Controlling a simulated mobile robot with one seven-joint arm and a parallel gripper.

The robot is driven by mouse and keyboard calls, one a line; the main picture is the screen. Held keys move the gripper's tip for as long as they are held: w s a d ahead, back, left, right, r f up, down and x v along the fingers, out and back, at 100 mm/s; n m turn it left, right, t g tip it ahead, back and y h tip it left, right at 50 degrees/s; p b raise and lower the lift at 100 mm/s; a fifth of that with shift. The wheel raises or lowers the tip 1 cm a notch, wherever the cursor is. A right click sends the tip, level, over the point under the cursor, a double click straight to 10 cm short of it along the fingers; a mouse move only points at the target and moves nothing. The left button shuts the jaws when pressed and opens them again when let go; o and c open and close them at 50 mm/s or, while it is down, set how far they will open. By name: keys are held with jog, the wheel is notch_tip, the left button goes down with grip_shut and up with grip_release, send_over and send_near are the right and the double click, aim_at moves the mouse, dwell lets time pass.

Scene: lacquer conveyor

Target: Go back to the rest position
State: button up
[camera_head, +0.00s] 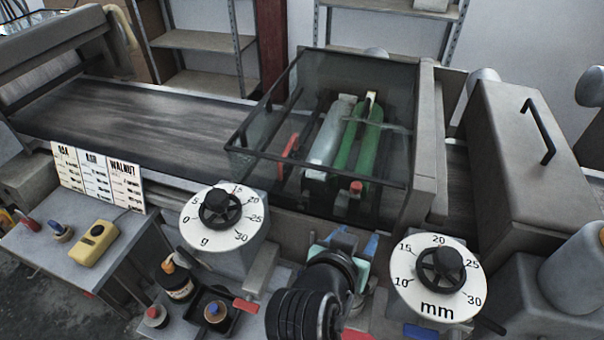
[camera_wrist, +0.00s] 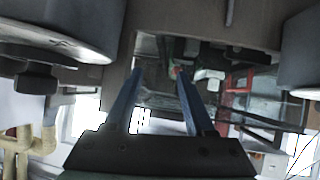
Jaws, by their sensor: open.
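My gripper (camera_wrist: 160,78) is open and empty in the wrist view, its two dark blue-grey fingers apart with nothing between them. In the head view, my gripper (camera_head: 353,243) shows at the lower middle, pointing away toward the machine. It is between the gram dial (camera_head: 225,236) on the left and the mm dial (camera_head: 421,296) on the right. It is in front of the glass-covered box (camera_head: 330,75), and my arm hides part of the front ledge.
Several jars, including a black one (camera_head: 177,281), stand left of my arm. A side table (camera_head: 60,255) holds a yellow device (camera_head: 97,242); a species chart (camera_head: 97,178) stands behind. The conveyor belt (camera_head: 120,118) runs left. A grey handled housing (camera_head: 530,150) stands right.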

jog(key=w+a+r+n+t+y, duration=0.2)
jog(key=a+r, duration=0.1)
jog(key=r, duration=0.5)
jog(key=w+a+r+n+t+y, duration=0.1)
jog(key=a+r+t+y, duration=0.15)
jog(key=r, duration=0.65)
jog(key=w+a+r+n+t+y, duration=0.1)
jog(key=w+a+r+n+t, duration=0.2)
jog(key=r, duration=0.5)
jog(key=s+r+t+b, duration=0.1)
jog(key=s+r+t, duration=0.3)
jog(key=s+r, duration=0.3)
jog(key=s+r+m+t+b, duration=0.1)
jog(key=s+r+t, duration=0.4)
jog(key=r, duration=0.8)
jog(key=shift+s+a+r+m+b, duration=0.25)
jog(key=shift+s+r+b, duration=0.2)
jog(key=shift+s, duration=0.6)
jog(key=shift+t, duration=0.25)
